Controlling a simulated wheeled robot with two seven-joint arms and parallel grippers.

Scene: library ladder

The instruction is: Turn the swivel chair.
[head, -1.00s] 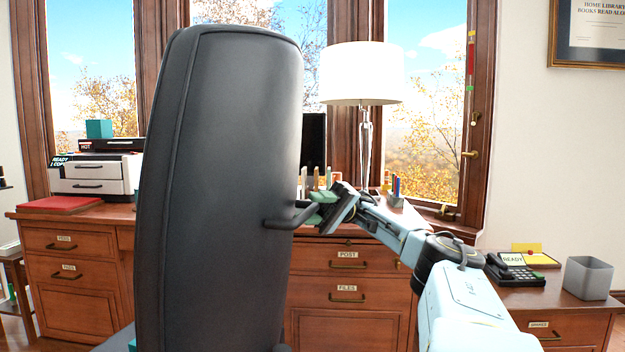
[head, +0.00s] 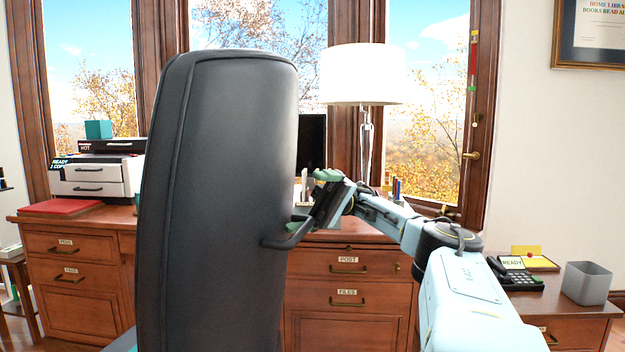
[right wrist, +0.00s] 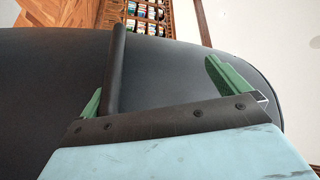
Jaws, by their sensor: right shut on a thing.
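The swivel chair's tall black back (head: 218,200) stands upright in the left middle of the head view. A dark bar handle (head: 284,243) juts from its right side. In the right wrist view the handle (right wrist: 116,70) runs between the fingers, close to the left one, and the chair back (right wrist: 180,80) fills the area behind. The chair's base and most of its seat are hidden. My left gripper is out of view.
A wooden desk (head: 345,325) stands behind the chair, with a lamp (head: 364,75), a printer (head: 95,176) and a red folder (head: 62,207) on it. At the right are a phone (head: 515,272) and a grey bin (head: 587,283). Windows line the wall.

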